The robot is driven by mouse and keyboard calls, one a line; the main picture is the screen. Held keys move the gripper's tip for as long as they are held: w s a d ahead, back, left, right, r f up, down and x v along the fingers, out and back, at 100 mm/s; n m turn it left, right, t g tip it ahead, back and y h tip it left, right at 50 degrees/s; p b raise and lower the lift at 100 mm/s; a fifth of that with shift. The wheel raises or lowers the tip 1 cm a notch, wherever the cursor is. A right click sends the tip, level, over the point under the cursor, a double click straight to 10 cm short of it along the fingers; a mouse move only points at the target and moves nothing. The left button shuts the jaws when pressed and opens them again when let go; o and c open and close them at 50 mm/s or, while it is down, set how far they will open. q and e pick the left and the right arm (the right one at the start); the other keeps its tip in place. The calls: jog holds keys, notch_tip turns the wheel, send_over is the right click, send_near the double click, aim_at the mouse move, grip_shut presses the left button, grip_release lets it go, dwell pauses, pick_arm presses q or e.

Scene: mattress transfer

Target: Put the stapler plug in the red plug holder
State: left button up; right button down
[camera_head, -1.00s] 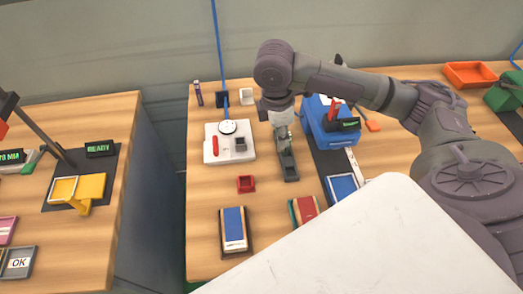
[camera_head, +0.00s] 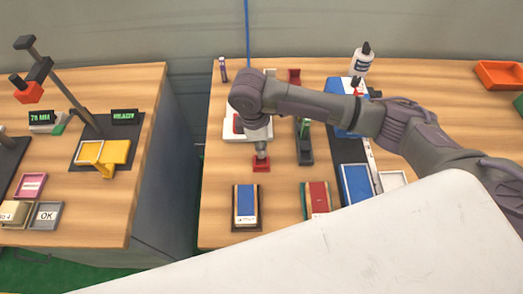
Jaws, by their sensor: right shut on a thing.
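The small red plug holder (camera_head: 261,167) sits on the right-hand wooden table, in front of the white board. My right gripper (camera_head: 261,152) points down directly over the holder, its tips at or just above it. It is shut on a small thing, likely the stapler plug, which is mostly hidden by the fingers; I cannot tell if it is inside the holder. The dark grey stapler (camera_head: 304,150) stands just right of the gripper, with a green part on top. My left gripper is not in view.
A white board (camera_head: 232,129) lies partly behind my right arm. Blue (camera_head: 246,204) and red (camera_head: 318,197) blocks lie in front of the holder. A blue box (camera_head: 344,119) and white bottle (camera_head: 362,62) stand at back right. A gap separates the left table.

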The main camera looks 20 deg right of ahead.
jog(key=shift+f+p, duration=0.3)
jog(key=shift+f, duration=1.65)
jog(key=shift+f, duration=0.15)
jog(key=c, duration=1.1)
grip_release()
jog(key=r, duration=0.4)
jog(key=a+r+b, duration=0.1)
jog(key=r, duration=0.7)
jog(key=shift+w+a+r+b, duration=0.15)
jog(key=shift+w+b, duration=0.05)
jog(key=shift+b, duration=0.15)
